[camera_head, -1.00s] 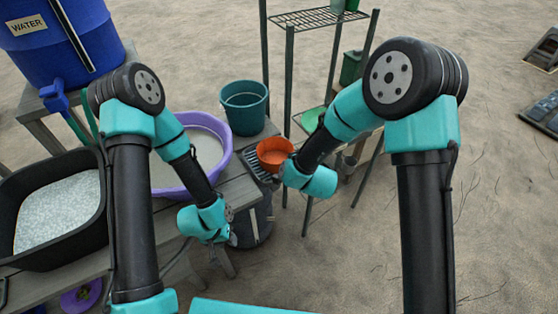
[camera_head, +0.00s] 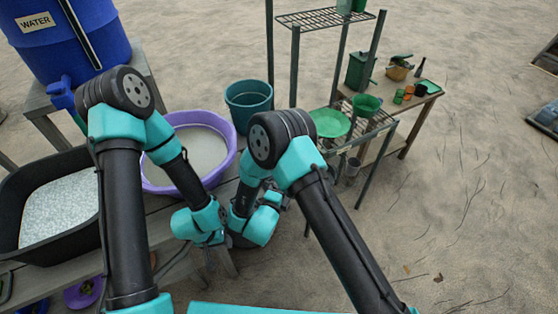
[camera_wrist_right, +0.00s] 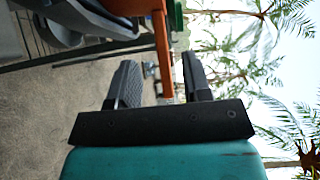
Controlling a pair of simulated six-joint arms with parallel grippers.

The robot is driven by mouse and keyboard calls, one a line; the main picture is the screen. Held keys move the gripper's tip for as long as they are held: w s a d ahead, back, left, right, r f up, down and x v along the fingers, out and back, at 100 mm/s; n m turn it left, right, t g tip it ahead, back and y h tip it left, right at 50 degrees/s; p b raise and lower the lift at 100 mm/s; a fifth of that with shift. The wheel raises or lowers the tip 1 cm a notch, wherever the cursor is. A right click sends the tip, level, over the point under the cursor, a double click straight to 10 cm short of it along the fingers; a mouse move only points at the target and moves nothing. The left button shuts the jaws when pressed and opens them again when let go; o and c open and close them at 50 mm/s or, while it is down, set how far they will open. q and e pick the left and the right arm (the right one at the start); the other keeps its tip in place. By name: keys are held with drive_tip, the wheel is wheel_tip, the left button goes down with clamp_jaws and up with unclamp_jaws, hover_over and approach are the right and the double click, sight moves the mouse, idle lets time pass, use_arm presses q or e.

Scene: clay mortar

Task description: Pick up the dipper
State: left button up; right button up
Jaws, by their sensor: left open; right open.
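The orange dipper is hidden behind my right arm in the head view. In the right wrist view an orange part that looks like the dipper's handle (camera_wrist_right: 162,45) comes down from the top edge, and its lower end shows between the fingers. My right gripper (camera_wrist_right: 157,72) is open, with one black finger on each side of that orange part. I cannot tell whether either finger touches it. My left gripper (camera_head: 222,218) is open beside the table edge, close to my right wrist, and its fingers are small and partly hidden.
A purple basin (camera_head: 235,150) with grey content, a black tub (camera_head: 95,160) of white grains and a teal bucket (camera_head: 249,118) stand around the bench. A blue water barrel (camera_head: 40,60) is at the back left. A metal shelf (camera_head: 330,18) stands right of the bucket.

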drive_tip(key=shift+w, duration=0.1)
drive_tip(key=shift+x, duration=1.15)
drive_tip(key=shift+x, duration=2.55)
drive_tip(key=shift+c, duration=0.2)
clamp_jaws()
